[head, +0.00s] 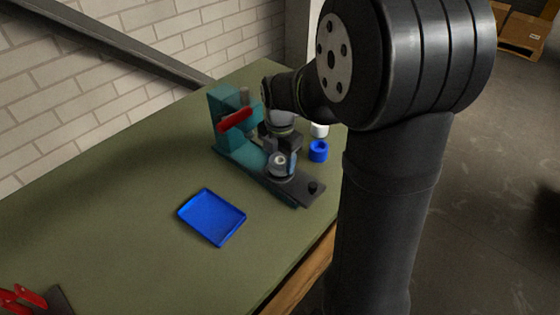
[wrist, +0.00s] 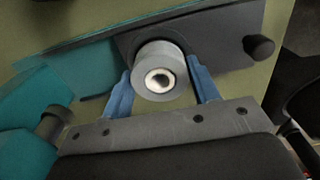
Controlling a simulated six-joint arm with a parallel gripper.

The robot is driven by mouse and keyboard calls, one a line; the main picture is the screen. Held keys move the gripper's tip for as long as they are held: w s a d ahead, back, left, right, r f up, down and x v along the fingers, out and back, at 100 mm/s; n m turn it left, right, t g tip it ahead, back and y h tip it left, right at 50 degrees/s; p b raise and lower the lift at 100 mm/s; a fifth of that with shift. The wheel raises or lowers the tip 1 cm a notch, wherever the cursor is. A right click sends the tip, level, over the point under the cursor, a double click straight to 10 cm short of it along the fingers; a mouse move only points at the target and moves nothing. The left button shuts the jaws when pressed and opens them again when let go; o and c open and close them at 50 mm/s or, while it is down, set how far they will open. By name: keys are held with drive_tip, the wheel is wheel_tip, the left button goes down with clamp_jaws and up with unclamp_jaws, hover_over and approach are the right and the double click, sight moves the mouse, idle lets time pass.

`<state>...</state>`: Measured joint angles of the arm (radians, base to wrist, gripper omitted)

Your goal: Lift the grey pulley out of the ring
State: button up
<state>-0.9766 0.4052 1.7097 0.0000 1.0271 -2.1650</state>
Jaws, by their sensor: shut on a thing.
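The grey pulley (wrist: 172,55), a round piece with a pale hub and a dark centre hole, is between the two blue fingers of my gripper (wrist: 160,68) in the wrist view. The fingers are shut on it from both sides. In the head view the pulley (head: 279,164) shows at the front end of the teal press, below my gripper (head: 284,160). A dark rounded edge, perhaps the ring (wrist: 126,42), shows around the pulley in the wrist view. Most of it is hidden, and I cannot tell whether the pulley is still seated in it.
The teal press (head: 228,131) with a red handle (head: 236,119) stands close behind my gripper. Its dark base plate (head: 300,193) carries a black knob (head: 313,187). A blue cup (head: 318,152) and a white piece (head: 320,130) stand right. A blue tray (head: 211,217) lies empty, front left.

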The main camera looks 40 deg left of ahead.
drive_tip(key=shift+r, duration=2.95)
